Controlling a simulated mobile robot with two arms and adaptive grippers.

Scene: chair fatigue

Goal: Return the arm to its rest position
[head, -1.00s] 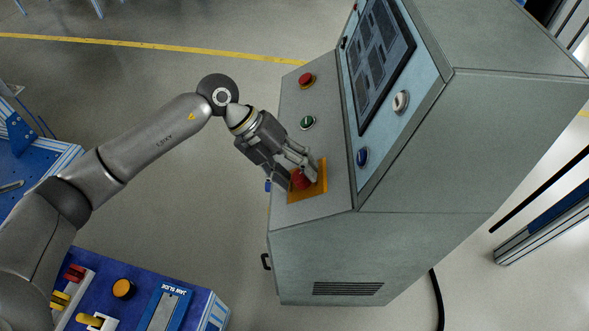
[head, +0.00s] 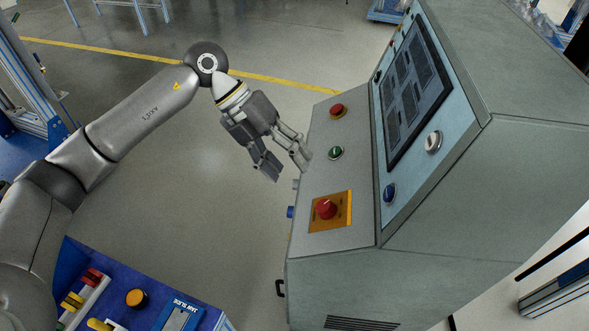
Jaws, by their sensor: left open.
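My left arm comes in from the left, and its gripper (head: 287,168) is open and empty. It hangs in front of the left edge of the grey control cabinet (head: 450,215), up and to the left of a red mushroom button (head: 326,209) on an orange plate (head: 345,205). The gripper is apart from that button, which is fully visible. The right fingertip shows close to the cabinet's edge in the picture; I cannot tell the exact gap. My right gripper is not in view.
The cabinet's ledge also carries a second red button (head: 338,110) and a green button (head: 336,153). A blue bench (head: 150,285) with a yellow button (head: 137,298) stands at the lower left. The floor (head: 190,210) between bench and cabinet is clear.

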